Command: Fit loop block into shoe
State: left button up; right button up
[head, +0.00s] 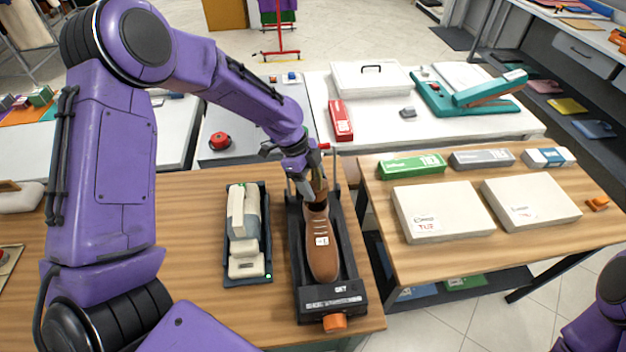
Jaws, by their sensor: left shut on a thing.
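A brown lace-up shoe (320,245) with a small white label lies in a black stand (349,272), its toe toward me. My left gripper (314,186) comes down from above over the shoe's opening at the far end. It is shut on a small tan piece, which looks like the loop block (320,186). The fingers and the shoe's collar hide most of that piece, so I cannot tell how deep it sits. My right gripper is out of view.
Left of the stand, a dark tray (262,277) holds cream and grey blocks. The stand has an orange knob (334,322) in front. Boxes (440,211) cover the right table. A red button (220,141) and teal press (470,95) stand behind. Bare wood lies left of the tray.

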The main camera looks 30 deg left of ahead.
pick_arm(q)
jog(key=shift+f, duration=0.35)
jog(key=o, duration=1.1)
jog(key=shift+r, duration=0.25)
jog(key=shift+w+r+p, duration=0.1)
jog(key=shift+r+p, duration=0.35)
jog(key=shift+r, duration=0.2)
jog(key=shift+a+r+b, duration=0.4)
jog(key=shift+r+b, duration=0.05)
jog(key=shift+b, duration=0.2)
jog(key=b+v, duration=0.2)
jog(key=v, duration=0.8)
jog(key=shift+r, duration=0.2)
jog(key=shift+a, duration=0.1)
